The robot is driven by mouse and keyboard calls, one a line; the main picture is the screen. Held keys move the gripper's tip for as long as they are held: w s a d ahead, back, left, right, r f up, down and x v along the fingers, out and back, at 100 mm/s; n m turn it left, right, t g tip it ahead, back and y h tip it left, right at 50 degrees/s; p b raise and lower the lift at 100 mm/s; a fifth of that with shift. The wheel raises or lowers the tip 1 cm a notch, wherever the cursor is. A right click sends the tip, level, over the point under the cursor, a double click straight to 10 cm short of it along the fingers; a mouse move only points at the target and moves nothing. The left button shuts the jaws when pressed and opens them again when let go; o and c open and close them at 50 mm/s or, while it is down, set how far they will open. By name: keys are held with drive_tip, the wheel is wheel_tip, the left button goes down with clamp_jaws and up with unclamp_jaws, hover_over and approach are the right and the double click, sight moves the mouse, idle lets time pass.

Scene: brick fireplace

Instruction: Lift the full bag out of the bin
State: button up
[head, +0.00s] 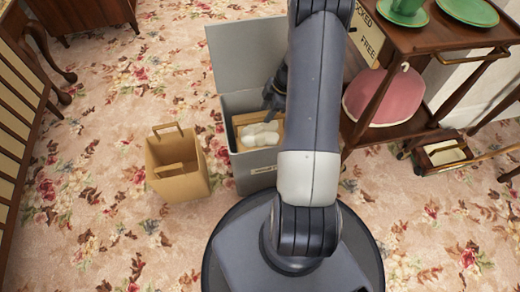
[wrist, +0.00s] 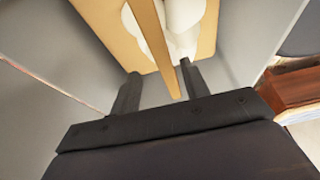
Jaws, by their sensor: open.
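The grey bin (head: 242,174) stands open with its lid (head: 245,55) raised at the back. Inside it is the full bag, a tan paper bag (head: 238,122) with white lumpy contents (head: 260,135). The bag's tan side (wrist: 90,22) and a strap-like handle (wrist: 156,42) show in the wrist view. My gripper (wrist: 161,84) is open, its two dark fingers apart with the lower end of the handle strip between them; I cannot tell whether either finger touches it. In the head view my arm hides the bin's right side and part of the gripper (head: 272,98).
A second tan paper bag (head: 178,172) with handles stands open on the floral carpet left of the bin. A wooden cart (head: 425,38) with green dishes and a pink cushion (head: 385,98) is close on the right. Carpet at front left is clear.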

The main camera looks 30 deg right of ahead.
sight(262, 119)
drive_tip(key=shift+s+a+b+x, duration=0.15)
drive_tip(key=shift+b+x, duration=0.35)
drive_tip(key=shift+x, duration=0.75)
drive_tip(key=shift+s+a+b+x, duration=0.1)
drive_tip(key=shift+b+x, duration=0.4)
drive_tip(key=shift+x, duration=0.75)
drive_tip(key=shift+f+b, duration=0.2)
drive_tip(key=shift+b, duration=0.5)
drive_tip(key=shift+c, duration=0.5)
clamp_jaws()
drive_tip(key=shift+w, duration=0.1)
